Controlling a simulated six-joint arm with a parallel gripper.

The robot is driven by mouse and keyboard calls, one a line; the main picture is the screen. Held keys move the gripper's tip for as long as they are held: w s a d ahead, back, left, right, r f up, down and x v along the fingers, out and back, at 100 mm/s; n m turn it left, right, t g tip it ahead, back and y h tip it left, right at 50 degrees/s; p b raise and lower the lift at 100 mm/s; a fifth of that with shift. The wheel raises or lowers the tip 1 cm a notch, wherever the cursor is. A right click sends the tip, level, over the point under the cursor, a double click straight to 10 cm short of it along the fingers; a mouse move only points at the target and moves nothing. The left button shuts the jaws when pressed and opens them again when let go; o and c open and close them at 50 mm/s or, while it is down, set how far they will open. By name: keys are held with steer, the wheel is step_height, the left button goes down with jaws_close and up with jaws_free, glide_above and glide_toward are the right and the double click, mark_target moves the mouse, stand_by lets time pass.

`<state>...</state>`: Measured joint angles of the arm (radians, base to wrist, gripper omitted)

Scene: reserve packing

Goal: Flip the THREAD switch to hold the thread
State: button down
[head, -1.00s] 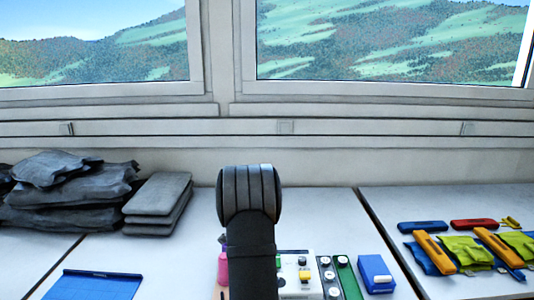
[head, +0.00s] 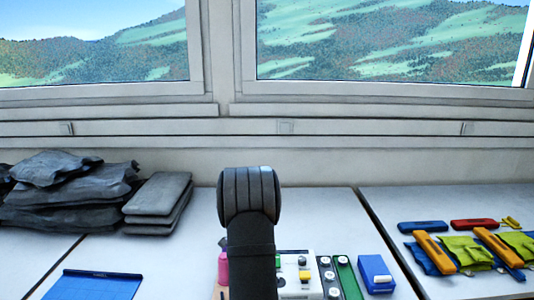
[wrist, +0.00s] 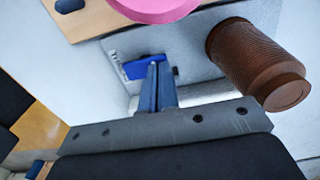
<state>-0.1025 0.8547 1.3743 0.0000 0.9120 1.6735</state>
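In the wrist view, a blue switch (wrist: 143,67) lies on a grey plate (wrist: 192,55). White-backed lettering, partly readable, runs beside its left end. My gripper (wrist: 154,66) has its two fingers together with nothing visible between them. The fingertips overlap the middle of the blue switch in this view; I cannot tell if they touch it. A brown ribbed spool-like cylinder (wrist: 255,58) stands on the plate to the right of the fingers. In the head view my arm hides the gripper and the switch.
A pink object (wrist: 155,8) is near the wrist view's top edge; a pink bottle (head: 223,268) shows left of my arm. A white device with buttons (head: 297,285) and a blue box (head: 376,275) are right. Dark folded cloths (head: 70,195) and a blue mat (head: 95,285) lie left.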

steer(key=shift+f, duration=0.15)
steer(key=shift+r, duration=3.5)
step_height(320, 180, down, 7)
steer(key=shift+f, duration=0.1)
steer(key=shift+r, duration=0.3)
